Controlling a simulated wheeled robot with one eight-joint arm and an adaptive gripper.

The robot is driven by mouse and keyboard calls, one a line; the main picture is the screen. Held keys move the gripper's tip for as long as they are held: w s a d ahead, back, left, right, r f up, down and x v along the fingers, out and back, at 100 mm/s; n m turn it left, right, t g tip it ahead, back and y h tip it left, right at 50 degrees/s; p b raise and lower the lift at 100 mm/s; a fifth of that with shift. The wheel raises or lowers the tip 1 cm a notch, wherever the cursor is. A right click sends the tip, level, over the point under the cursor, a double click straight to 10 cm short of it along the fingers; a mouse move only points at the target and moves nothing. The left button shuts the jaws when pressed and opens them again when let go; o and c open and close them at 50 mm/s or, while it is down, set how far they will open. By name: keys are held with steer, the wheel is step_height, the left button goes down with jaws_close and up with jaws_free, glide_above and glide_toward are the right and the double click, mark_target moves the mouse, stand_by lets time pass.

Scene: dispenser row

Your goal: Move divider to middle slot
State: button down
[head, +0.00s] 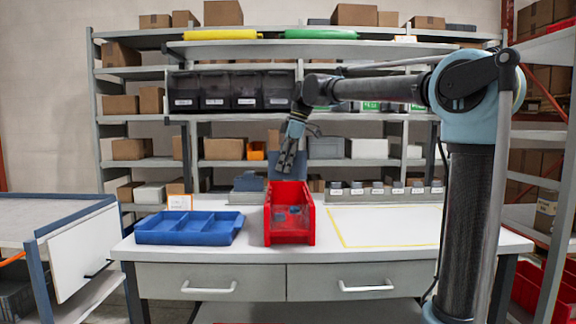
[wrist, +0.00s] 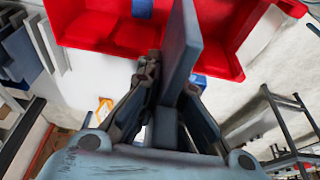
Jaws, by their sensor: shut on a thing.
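My gripper (head: 288,160) is above the back end of the open red bin (head: 290,238) in the head view. It is shut on the divider (head: 301,163), a flat blue-grey plate. In the wrist view the divider (wrist: 181,45) stands edge-on between the fingers (wrist: 165,100) and overlaps the red bin (wrist: 85,25) in the picture. Small blue pieces (head: 292,212) show inside the bin. The bin's slots are not clear enough to tell apart, and the divider looks clear of the bin.
A blue compartment tray (head: 188,230) lies left of the bin on the white worktable (head: 395,220). A yellow-outlined area (head: 385,226) on the right is bare. Small labelled bins (head: 377,189) line the back edge. Shelves with black bins (head: 214,90) rise behind.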

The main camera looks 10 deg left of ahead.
steer(key=shift+w, duration=0.35)
steer(key=shift+f, duration=7.95)
steer(key=shift+f, duration=0.1)
steer(key=c, duration=1.7)
jaws_free()
